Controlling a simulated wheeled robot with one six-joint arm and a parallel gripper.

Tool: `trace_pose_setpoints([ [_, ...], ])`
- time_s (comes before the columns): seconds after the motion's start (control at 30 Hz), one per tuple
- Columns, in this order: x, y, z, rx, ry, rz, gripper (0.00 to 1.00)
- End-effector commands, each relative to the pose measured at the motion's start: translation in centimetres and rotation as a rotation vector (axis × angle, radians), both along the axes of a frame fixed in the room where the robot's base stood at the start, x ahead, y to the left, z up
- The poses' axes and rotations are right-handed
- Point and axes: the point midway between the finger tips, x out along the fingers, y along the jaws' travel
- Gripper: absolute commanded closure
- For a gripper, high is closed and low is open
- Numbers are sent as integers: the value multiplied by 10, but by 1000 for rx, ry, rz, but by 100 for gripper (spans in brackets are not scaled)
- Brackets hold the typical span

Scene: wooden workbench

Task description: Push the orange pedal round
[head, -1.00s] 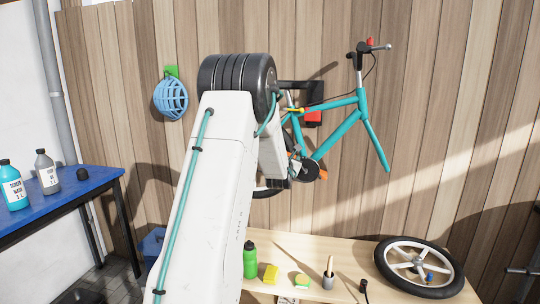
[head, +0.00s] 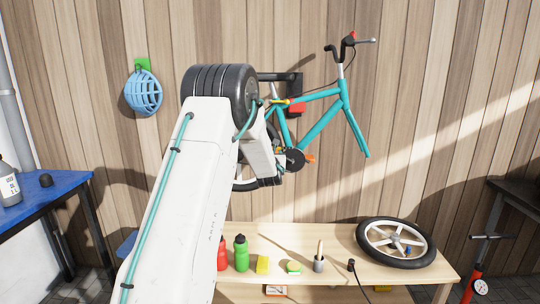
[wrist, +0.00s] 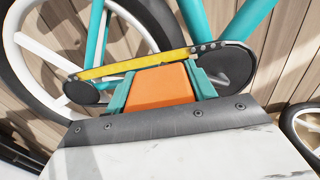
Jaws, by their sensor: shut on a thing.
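An orange pedal (wrist: 160,87) sits between the teal fingertips of my gripper (wrist: 162,91) in the wrist view, and the jaws are shut on it. In the head view my arm hides the gripper's hold on it. The teal bike (head: 325,120) hangs on the wall. Its dark chainring (head: 295,160) has an orange piece (head: 310,158) to its right; I cannot tell whether this is the held pedal or another. In the wrist view, a yellow chain or guard (wrist: 135,64) runs beyond the pedal to the dark chainring (wrist: 228,72), beside the spoked rear wheel (wrist: 40,55).
A wooden bench (head: 335,232) stands below the bike. A blue table (head: 50,190) is at left, a red pump (head: 473,285) at right.

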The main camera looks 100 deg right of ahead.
Motion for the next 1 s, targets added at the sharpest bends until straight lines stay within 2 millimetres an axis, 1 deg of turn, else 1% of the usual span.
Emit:
trace_pose_setpoints([
  [0.03,-2,2,-4,6,-5,-5,86],
  [0.1,-1,2,-4,6,-5,-4,86],
  [0.13,-1,2,-4,6,-5,-4,43],
  [0.17,-1,2,-4,6,-5,-4,34],
  [0.2,-1,2,-3,6,-5,-4,24],
  [0.47,0,1,-1,2,-4,-2,24],
  [0.57,0,6,0,2,-2,-3,24],
  [0.67,2,18,-1,2,-4,-4,24],
  [0.9,11,59,-1,3,-4,-4,24],
  [1.0,13,70,-1,3,-4,-5,24],
])
